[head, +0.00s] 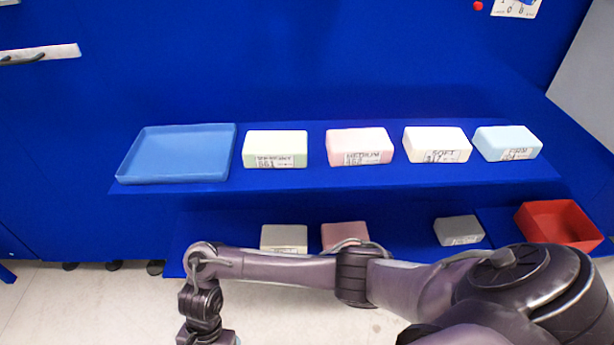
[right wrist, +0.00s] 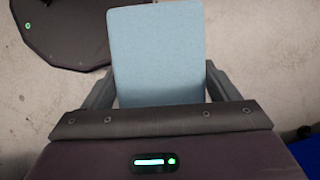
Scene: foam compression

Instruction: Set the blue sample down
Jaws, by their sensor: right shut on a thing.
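A light blue block (right wrist: 156,52), the blue sample, fills the middle of the right wrist view. My right gripper (right wrist: 158,85) is shut on it, with one dark finger along each side. The floor shows behind the block. In the head view my right arm reaches from the right across to the lower left, and its gripper end is cut off at the bottom edge, so the held block is hidden there. Another light blue block (head: 507,142) with a label lies at the right end of the upper shelf. My left gripper is not in view.
The blue upper shelf (head: 315,182) bears a blue tray (head: 178,179) at left, a pale green block (head: 275,147), a pink block (head: 359,145) and a cream block (head: 436,143). A lower shelf holds several duller blocks and a red bin (head: 558,222) at right.

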